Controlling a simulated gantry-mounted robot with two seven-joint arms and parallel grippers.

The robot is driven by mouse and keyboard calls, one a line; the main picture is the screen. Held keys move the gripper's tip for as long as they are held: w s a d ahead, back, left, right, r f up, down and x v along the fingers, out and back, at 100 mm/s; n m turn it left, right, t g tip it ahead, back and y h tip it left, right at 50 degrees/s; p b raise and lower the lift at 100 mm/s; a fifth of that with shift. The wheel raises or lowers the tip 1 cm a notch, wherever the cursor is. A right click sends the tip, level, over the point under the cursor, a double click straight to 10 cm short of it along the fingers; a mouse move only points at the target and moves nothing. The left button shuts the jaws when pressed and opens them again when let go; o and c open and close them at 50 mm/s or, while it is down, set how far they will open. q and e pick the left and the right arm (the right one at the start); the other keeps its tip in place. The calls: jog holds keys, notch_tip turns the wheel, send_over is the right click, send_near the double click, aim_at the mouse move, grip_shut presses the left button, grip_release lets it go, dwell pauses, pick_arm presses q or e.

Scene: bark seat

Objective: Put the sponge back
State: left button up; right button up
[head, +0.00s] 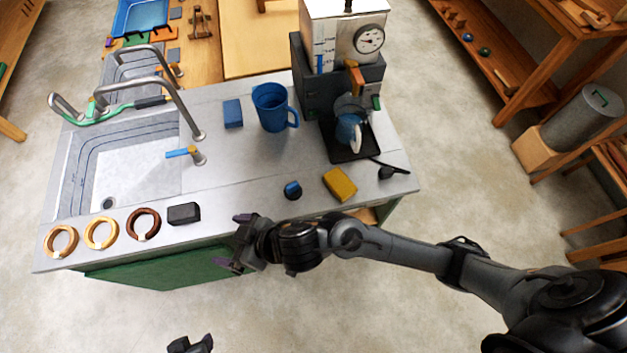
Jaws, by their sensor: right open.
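A yellow block (340,184) that looks like a sponge lies on the grey counter, right of centre near the front edge. A blue block (232,113) lies by the blue mug, and a dark grey block (184,213) lies near the front edge; which block is the sponge is not certain. My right gripper (236,242) is open and empty at the counter's front edge, just right of the dark block and left of the yellow one. A small dark part of what seems my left gripper (190,345) shows at the bottom edge, mostly out of frame.
A sink (135,172) with taps fills the counter's left side. Several rings (101,233) lie in front of it. A blue mug (271,107), a coffee machine (345,45) and a small blue knob-like item (293,190) stand on the right side. The counter's centre is clear.

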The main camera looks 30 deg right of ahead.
jog(key=s+d+f+m+g+h, duration=0.2)
jog(key=s+d, duration=0.5)
jog(key=d, duration=0.5)
jog(key=s+d+f+m+g+h, duration=0.2)
jog(key=s+d+f+h, duration=0.3)
jog(key=d, duration=0.8)
jog(key=shift+s+d+f+m, duration=0.2)
jog(key=shift+s+f+m, duration=0.4)
jog(key=shift+s+m, duration=0.35)
notch_tip(320, 180, up, 23)
jog(key=p, duration=2.3)
